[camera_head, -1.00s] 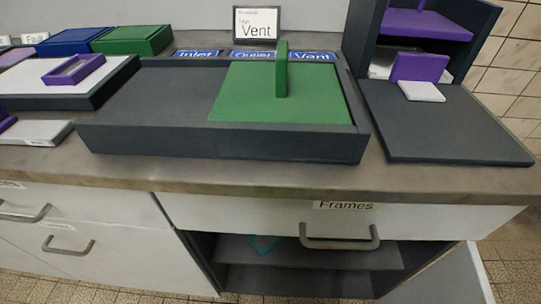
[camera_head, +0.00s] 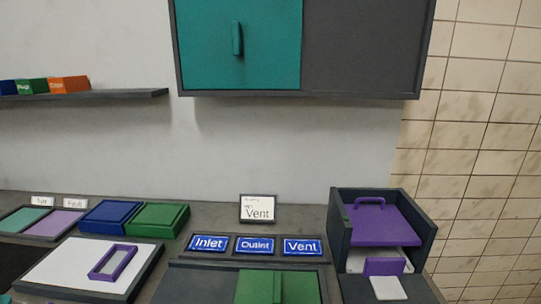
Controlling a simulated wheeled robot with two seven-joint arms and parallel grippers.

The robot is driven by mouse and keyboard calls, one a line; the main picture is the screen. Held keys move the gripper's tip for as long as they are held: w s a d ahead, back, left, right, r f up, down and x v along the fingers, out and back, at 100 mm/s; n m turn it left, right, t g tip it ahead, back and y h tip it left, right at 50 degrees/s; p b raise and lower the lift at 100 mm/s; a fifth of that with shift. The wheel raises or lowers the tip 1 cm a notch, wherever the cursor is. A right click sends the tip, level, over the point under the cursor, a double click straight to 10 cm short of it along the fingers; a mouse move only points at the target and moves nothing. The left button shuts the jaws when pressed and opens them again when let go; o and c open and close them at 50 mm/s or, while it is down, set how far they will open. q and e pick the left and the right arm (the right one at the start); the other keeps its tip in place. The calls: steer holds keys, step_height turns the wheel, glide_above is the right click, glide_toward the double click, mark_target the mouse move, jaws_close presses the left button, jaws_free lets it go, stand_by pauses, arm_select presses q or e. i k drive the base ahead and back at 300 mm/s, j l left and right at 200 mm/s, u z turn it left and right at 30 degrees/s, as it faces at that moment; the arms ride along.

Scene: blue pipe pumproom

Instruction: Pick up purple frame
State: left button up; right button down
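A purple frame (camera_head: 103,262), a rectangular ring with a pale inside, lies on a white board (camera_head: 60,268) in a dark tray at the lower left of the head view. It lies flat, near the right side of the board. Neither of my grippers shows in the head view.
Blue (camera_head: 109,217) and green (camera_head: 157,219) boxes stand behind the tray. Inlet, Outlet and Vent plates (camera_head: 255,245) lie mid-counter before a Vent sign (camera_head: 258,208). A dark box with a purple shelf (camera_head: 383,222) stands right. A teal-door cabinet (camera_head: 270,45) hangs above.

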mark_target(112, 265)
steer(key=u, duration=1.3)
steer(key=j+z, duration=0.65)
steer(key=j, duration=0.1)
